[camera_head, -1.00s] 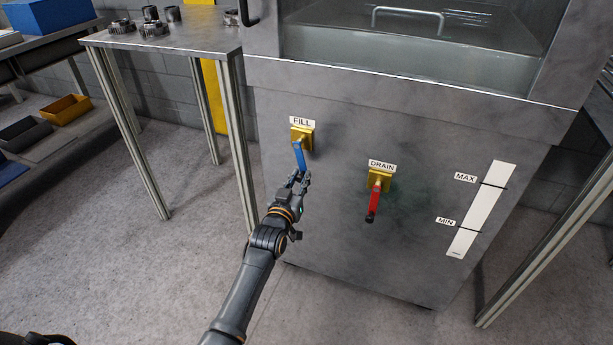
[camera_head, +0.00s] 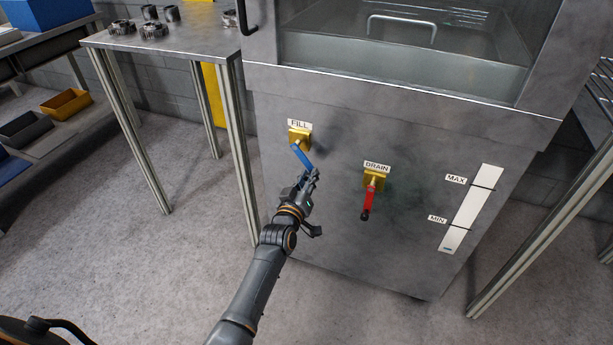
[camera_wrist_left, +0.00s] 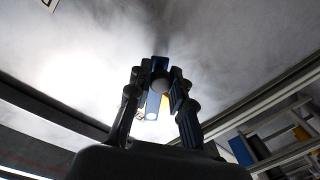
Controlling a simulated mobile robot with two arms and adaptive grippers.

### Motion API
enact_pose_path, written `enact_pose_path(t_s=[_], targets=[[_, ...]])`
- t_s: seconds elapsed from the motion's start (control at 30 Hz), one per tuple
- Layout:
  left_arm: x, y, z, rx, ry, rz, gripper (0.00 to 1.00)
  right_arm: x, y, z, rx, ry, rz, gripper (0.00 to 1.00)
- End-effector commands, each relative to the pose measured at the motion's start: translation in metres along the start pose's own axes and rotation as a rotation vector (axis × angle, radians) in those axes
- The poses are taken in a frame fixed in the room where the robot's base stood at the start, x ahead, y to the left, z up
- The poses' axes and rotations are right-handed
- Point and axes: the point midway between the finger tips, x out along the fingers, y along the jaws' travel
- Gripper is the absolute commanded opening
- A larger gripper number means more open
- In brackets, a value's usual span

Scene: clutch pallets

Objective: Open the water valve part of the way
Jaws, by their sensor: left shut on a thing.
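The water valve labelled FILL has a yellow body (camera_head: 299,138) and a blue lever (camera_head: 302,157) on the front of the grey metal machine. The lever slants down and to the right. My left gripper (camera_head: 312,174) is shut on the lower end of the blue lever. In the left wrist view the blue lever (camera_wrist_left: 153,103) shows between the two dark fingers (camera_wrist_left: 157,85). A second valve labelled DRAIN has a red lever (camera_head: 369,196) that hangs almost straight down, to the right of my gripper and apart from it. My right gripper is not in view.
A level gauge (camera_head: 471,209) with MAX and MIN labels is at the right of the machine front. A metal table (camera_head: 190,40) with several gear parts stands at the left. Bins (camera_head: 66,104) sit on a shelf further left. The floor before the machine is clear.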

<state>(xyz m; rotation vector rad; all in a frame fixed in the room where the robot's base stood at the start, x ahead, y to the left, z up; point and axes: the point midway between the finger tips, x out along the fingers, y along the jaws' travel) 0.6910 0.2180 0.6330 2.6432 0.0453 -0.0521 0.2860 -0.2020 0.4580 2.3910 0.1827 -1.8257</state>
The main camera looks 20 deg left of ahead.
Motion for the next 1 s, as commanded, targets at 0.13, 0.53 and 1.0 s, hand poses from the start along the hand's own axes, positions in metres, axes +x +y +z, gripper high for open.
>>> enact_pose_path(t_s=[0.13, 0.53, 1.0], targets=[[0.001, 0.003, -0.003, -0.007, 0.006, 0.003, 0.00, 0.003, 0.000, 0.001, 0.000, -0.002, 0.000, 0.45], [0.001, 0.002, -0.004, -0.006, 0.007, 0.003, 0.39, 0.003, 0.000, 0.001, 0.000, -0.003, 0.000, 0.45], [-0.009, 0.001, 0.000, -0.006, 0.001, 0.001, 0.44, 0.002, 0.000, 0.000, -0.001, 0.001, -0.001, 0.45]])
